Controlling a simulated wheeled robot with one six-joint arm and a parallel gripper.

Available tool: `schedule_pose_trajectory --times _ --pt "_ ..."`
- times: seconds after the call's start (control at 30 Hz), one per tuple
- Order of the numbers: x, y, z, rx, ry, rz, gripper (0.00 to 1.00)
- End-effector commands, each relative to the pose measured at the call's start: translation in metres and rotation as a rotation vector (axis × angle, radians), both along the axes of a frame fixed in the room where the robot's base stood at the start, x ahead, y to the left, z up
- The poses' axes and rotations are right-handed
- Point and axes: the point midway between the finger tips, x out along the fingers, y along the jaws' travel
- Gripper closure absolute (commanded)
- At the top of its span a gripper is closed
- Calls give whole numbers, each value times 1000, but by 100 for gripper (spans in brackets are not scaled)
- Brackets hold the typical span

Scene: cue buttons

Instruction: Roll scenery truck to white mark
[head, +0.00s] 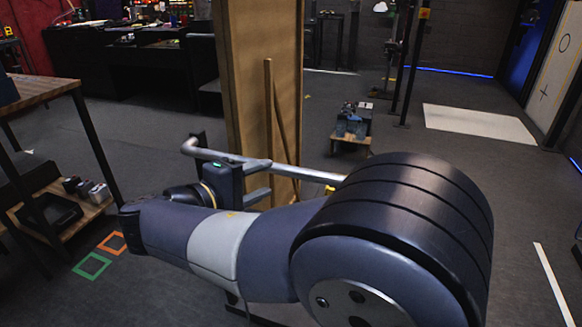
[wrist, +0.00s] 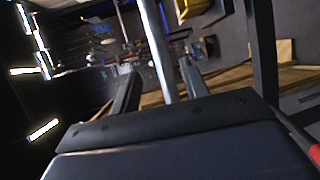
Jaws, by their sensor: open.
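The scenery truck carries a tall tan wooden flat (head: 262,70) with a diagonal brace, standing upright ahead of me in the head view. A grey metal push bar (head: 310,174) runs across in front of it. My gripper (head: 268,180) is at the bar, its jaws open. In the wrist view the bar (wrist: 156,45) passes between the two separated fingers of my gripper (wrist: 160,85); I cannot tell whether they touch it. My arm hides much of the truck's base. A white strip (head: 553,284) lies on the floor at right; a white rectangle (head: 480,124) lies farther back.
A small low cart (head: 352,137) with items stands beyond the bar. Dark stands (head: 408,70) rise behind it. Floor between the cart and white strip looks clear.

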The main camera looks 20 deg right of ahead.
Motion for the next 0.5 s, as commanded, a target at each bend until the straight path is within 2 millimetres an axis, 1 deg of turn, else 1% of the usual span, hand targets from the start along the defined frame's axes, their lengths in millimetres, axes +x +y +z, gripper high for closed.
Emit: schedule_pose_trajectory --times 0.03,0.3,0.5 --pt "4 -9 -3 0 1 -5 57" --pt "28 -50 -12 1 2 -7 57" --pt "41 -71 -17 1 3 -4 57"
